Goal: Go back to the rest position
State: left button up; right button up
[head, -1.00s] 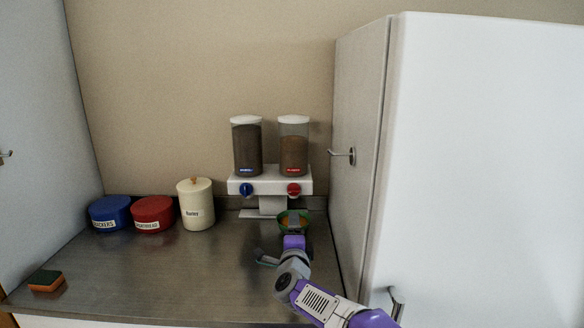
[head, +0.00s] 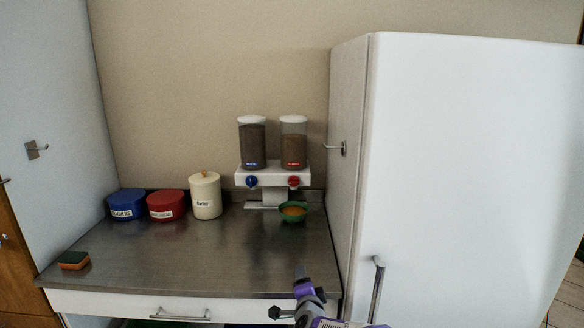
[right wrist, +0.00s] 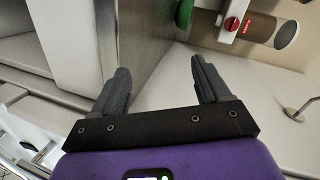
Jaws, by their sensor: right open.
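My right gripper (head: 289,292) is at the front edge of the steel counter in the head view, low and near the right end. In the right wrist view my right gripper (right wrist: 158,85) has its two dark fingers spread apart with nothing between them. A green bowl (head: 293,212) with orange-brown contents stands on the counter under the red-knobbed side of the dispenser (head: 273,178), well apart from the gripper. Part of the green bowl (right wrist: 184,13) shows at the top of the right wrist view. My left gripper is not in view.
A white cabinet (head: 460,180) with a bar handle (head: 376,290) stands close on the right of my right arm. A blue tin (head: 126,204), a red tin (head: 166,205) and a cream canister (head: 206,196) stand at the back. A sponge (head: 73,260) lies front left. The counter's middle is clear.

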jog(key=s+d+f+n+g+p, duration=0.1)
jog(key=s+d+f+n+g, duration=0.1)
jog(key=s+f, duration=0.45)
jog(key=s+d+f+n+g+y, duration=0.1)
jog(key=s+d+f+n+g, duration=0.2)
jog(key=f, duration=0.7)
jog(key=s+d+f+n+g+p, duration=0.1)
jog(key=s+f+g, duration=0.1)
jog(key=s+f, duration=0.5)
jog(key=s+f+n+g+y, duration=0.1)
jog(key=s+f+n+g, duration=0.1)
jog(key=s, duration=1)
jog(key=s+f+n+g+y, duration=0.1)
jog(key=s+f+n+g, duration=0.2)
jog(key=s, duration=0.9)
notch_tip(320, 180, down, 4)
jog(key=g, duration=0.2)
jog(key=shift+s+g+p, duration=0.3)
jog(key=shift+s+p, duration=0.05)
jog(key=shift+p, duration=0.05)
